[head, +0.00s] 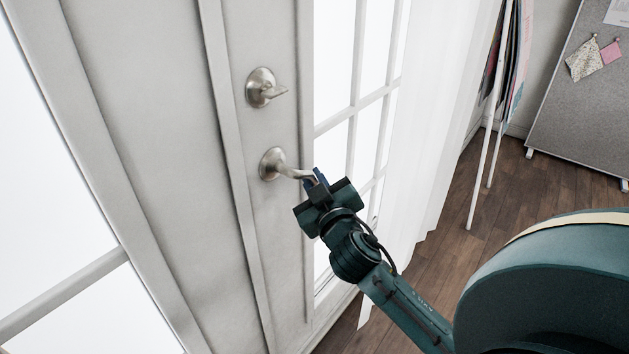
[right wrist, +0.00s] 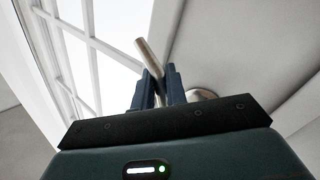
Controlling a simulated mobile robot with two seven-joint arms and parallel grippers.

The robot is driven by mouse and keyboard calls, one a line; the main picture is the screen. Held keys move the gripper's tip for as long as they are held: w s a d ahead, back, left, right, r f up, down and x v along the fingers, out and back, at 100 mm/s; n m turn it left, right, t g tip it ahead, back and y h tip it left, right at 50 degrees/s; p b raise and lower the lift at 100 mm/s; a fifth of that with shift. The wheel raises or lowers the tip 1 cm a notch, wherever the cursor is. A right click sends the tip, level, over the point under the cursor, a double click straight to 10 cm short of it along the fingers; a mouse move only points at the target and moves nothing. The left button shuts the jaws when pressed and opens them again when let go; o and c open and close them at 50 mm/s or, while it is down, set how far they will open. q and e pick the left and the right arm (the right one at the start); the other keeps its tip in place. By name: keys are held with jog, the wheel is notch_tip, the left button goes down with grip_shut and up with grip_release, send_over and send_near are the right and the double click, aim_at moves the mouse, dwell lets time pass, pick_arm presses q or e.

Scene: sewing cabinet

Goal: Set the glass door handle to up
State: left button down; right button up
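The glass door handle (head: 290,172) is a satin metal lever on a round rose, on the pale door's stile. Its lever points right, roughly level, toward the glass panes. My right gripper (head: 318,180) is at the lever's free end. In the right wrist view the lever (right wrist: 150,56) passes between the two blue fingers of my right gripper (right wrist: 160,88), which appear closed against it. Part of the lever is hidden by the fingers, and the rose (right wrist: 203,95) shows behind them. My left gripper is not in view.
A thumb-turn lock (head: 262,88) sits on the door above the handle. A white curtain (head: 430,120) hangs right of the glass. A white stand (head: 483,150) and a grey pinboard (head: 590,110) are farther right. Wood floor (head: 475,205) lies open between.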

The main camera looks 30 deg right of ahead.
grip_shut()
